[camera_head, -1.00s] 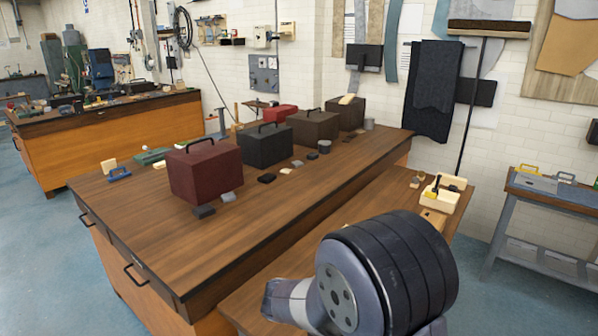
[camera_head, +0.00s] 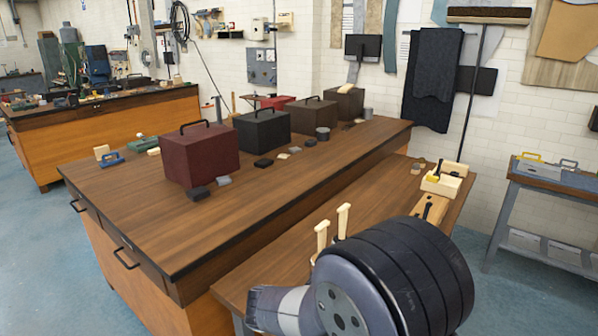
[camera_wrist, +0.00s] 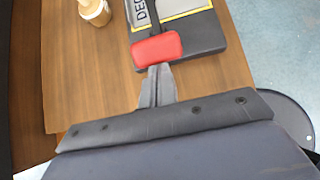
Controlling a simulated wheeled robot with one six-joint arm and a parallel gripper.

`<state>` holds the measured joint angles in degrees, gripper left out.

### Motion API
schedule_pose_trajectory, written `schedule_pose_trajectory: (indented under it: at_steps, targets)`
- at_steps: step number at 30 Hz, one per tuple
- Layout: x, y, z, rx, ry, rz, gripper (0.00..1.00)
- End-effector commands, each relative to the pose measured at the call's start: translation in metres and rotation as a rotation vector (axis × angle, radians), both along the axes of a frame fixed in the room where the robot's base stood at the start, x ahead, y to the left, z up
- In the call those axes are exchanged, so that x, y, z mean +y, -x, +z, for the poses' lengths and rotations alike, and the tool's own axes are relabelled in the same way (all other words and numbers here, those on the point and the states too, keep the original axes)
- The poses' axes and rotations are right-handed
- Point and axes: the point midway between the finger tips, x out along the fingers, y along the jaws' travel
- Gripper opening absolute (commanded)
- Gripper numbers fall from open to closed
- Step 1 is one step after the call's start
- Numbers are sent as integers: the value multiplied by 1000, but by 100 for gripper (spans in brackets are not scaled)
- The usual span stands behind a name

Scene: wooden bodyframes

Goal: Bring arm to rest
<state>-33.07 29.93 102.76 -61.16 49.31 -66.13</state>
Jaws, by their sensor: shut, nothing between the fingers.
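My arm (camera_head: 390,285) shows at the lower right of the head view, above the nearer low bench; my gripper is hidden there. In the wrist view my gripper (camera_wrist: 158,72) is shut, with its narrow fingers together and nothing between them. The fingertips appear just below a red block-like part (camera_wrist: 157,49) of a dark, yellow-edged item (camera_wrist: 205,42) on the wood top. I cannot tell whether they touch it.
Two pale wooden handles (camera_head: 343,220) stand behind my arm on the low bench (camera_head: 280,270). A pale wooden box (camera_head: 445,184) sits farther along it. Dark red (camera_head: 200,156) and black (camera_head: 262,138) toolboxes stand on the bigger workbench (camera_head: 125,200).

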Motion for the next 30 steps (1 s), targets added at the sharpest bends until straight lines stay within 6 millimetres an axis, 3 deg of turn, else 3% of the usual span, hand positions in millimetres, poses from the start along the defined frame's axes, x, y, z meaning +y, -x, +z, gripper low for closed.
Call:
schedule_pose_trajectory:
  at_steps: [1, 30]
  targets:
    - [-1, 2, -12, -7, 16, 0, 0]
    - [10, 19, -46, -244, 204, -7, 0]
